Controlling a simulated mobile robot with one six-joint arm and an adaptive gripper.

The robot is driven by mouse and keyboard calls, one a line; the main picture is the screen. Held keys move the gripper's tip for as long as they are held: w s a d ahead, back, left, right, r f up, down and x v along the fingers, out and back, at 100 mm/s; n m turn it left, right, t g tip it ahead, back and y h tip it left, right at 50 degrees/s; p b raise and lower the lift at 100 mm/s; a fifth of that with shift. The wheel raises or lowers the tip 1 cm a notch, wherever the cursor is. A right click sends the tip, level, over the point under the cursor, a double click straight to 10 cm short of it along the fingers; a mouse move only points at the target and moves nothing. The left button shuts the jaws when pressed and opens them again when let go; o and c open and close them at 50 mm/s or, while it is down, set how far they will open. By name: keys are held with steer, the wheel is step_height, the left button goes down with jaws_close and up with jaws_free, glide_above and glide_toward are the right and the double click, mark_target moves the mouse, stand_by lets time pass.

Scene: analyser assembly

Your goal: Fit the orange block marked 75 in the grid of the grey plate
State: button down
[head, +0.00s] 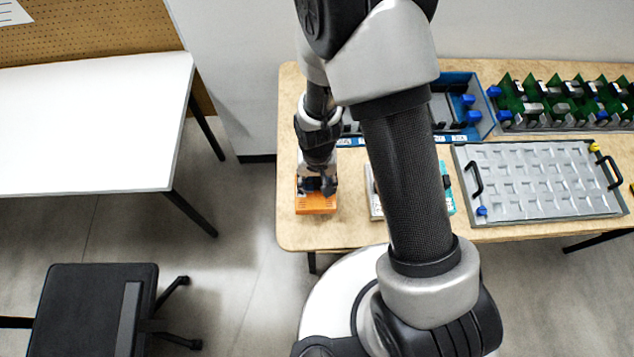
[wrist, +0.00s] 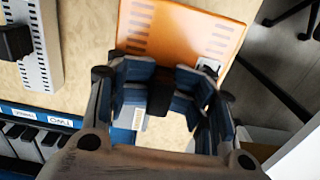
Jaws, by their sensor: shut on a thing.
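The orange block (head: 316,205) is at the left end of the wooden table, near its front edge. It also shows in the wrist view (wrist: 185,28), with rows of dark slots; no number is readable. My gripper (head: 318,186) is over the block, its fingers (wrist: 163,95) shut on a dark part at the block's edge. I cannot tell whether the block touches the table. The grey plate (head: 463,156) with its grid of shallow recesses lies on the table's right side, well apart from the gripper. It has black handles, a blue knob and a yellow knob.
A blue tray (head: 487,98) stands behind my arm. A rack of green boards (head: 565,100) is at the back right. A pale block (head: 375,199) and a teal one (head: 449,200) are partly hidden by my arm. A white table (head: 90,125) and black chair (head: 85,310) are left.

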steer(key=shift+r+p, duration=1.75)
steer(key=shift+r, duration=0.85)
